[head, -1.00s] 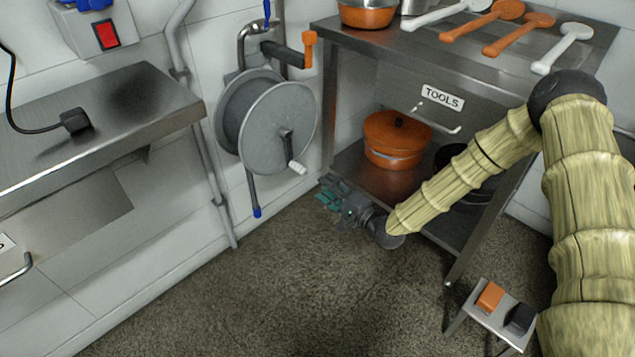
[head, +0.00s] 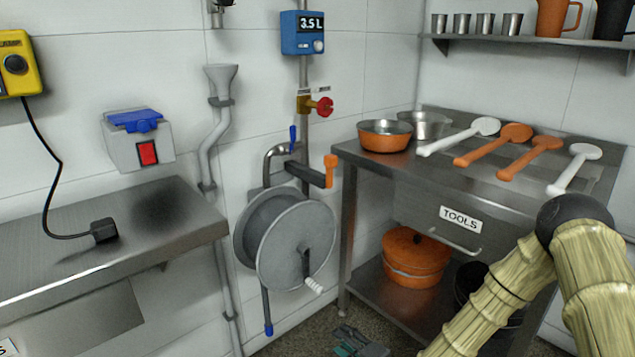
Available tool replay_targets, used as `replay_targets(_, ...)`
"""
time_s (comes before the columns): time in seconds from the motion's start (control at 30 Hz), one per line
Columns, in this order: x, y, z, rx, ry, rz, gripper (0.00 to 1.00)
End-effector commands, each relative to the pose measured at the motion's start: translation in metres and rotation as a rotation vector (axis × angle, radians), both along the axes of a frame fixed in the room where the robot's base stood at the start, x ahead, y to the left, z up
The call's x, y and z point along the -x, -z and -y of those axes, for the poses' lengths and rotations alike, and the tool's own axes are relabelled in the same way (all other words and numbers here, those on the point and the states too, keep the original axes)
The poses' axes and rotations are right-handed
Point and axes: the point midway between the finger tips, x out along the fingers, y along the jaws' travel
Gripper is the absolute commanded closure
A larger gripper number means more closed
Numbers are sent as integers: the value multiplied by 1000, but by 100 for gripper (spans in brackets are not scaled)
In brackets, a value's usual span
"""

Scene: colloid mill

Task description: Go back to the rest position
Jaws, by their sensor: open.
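My gripper (head: 352,344) shows at the bottom edge of the head view, with its teal-grey fingers low over the dark floor. It is open and I see nothing between its fingers. It is in front of the steel tool table, left of my arm's tan-sleeved forearm. My wrist is cut off by the lower edge of the picture. My arm comes in from the bottom right, with its dark elbow in front of the table's right side.
The tool table (head: 400,172) bears an orange pan (head: 385,140) and several spoons; an orange pot (head: 415,262) stands on its lower shelf. A hose reel (head: 290,240) is on the wall. A steel worktop (head: 60,262) juts out at left. A cup shelf (head: 480,47) hangs above.

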Motion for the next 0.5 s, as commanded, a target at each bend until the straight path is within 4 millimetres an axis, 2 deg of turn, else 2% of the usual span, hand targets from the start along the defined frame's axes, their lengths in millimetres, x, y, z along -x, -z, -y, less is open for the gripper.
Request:
replay_targets(0.03, 22, 20, -5, 76, -18, -36, 55)
replay_targets(0.1, 53, 47, -5, 199, -44, -82, 55)
replay_targets(0.2, 99, 81, 1, 373, -97, -148, 55)
replay_targets(0.27, 128, 99, 7, 474, -137, -187, 55)
replay_targets(0.4, 200, 131, 30, 703, -253, -281, 55)
replay_targets(0.5, 250, 145, 52, 856, -351, -346, 55)
